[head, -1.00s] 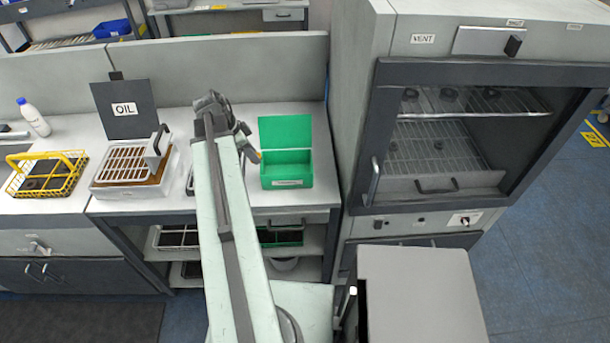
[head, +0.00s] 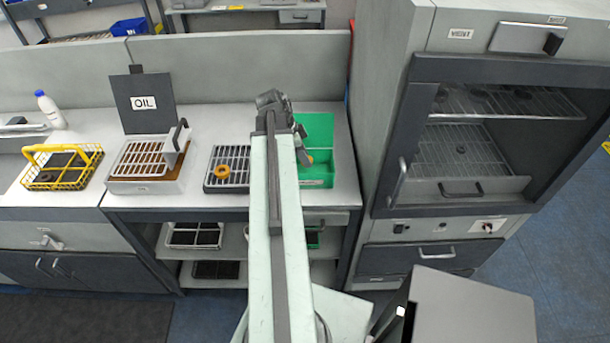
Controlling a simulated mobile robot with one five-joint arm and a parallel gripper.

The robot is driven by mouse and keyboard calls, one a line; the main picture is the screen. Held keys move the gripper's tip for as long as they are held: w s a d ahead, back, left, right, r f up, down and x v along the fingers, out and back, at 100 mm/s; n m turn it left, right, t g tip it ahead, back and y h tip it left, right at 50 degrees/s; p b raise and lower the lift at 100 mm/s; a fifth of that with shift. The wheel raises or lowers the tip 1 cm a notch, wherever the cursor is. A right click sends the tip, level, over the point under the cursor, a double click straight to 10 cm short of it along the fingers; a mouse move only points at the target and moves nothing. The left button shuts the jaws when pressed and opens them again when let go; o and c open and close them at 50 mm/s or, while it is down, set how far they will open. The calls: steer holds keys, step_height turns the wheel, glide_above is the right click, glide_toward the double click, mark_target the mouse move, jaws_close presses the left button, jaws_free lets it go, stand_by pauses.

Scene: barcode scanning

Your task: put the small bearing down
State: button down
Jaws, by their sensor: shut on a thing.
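My gripper (head: 303,150) is at the end of my raised arm, over the left part of the open green box (head: 318,183). It is shut on a small orange-yellow thing (head: 309,158), likely the small bearing, of which only a bit shows beside the fingers. The arm hides the left side of the box. An orange ring (head: 222,171) lies on a dark slatted rack (head: 211,184) to the left of the arm.
An oil tray with a white grate (head: 147,160) and a lid marked OIL (head: 145,103) stands left of the rack. A yellow wire basket (head: 88,175) is further left. A tall oven cabinet (head: 400,150) stands close to the right of the box.

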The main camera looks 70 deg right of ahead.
step_height(320, 180, down, 7)
steer(key=b, duration=0.5)
steer(key=shift+r, duration=0.15)
steer(key=c, duration=1.4)
jaws_free()
steer(key=shift+f, duration=0.2)
steer(key=shift+o, duration=0.8)
steer(key=shift+r, duration=0.1)
steer(key=shift+w+r+p, duration=0.1)
steer(key=shift+r+p, duration=0.3)
steer(key=shift+r, duration=0.1)
steer(key=p+v, duration=1)
steer(key=v, duration=0.1)
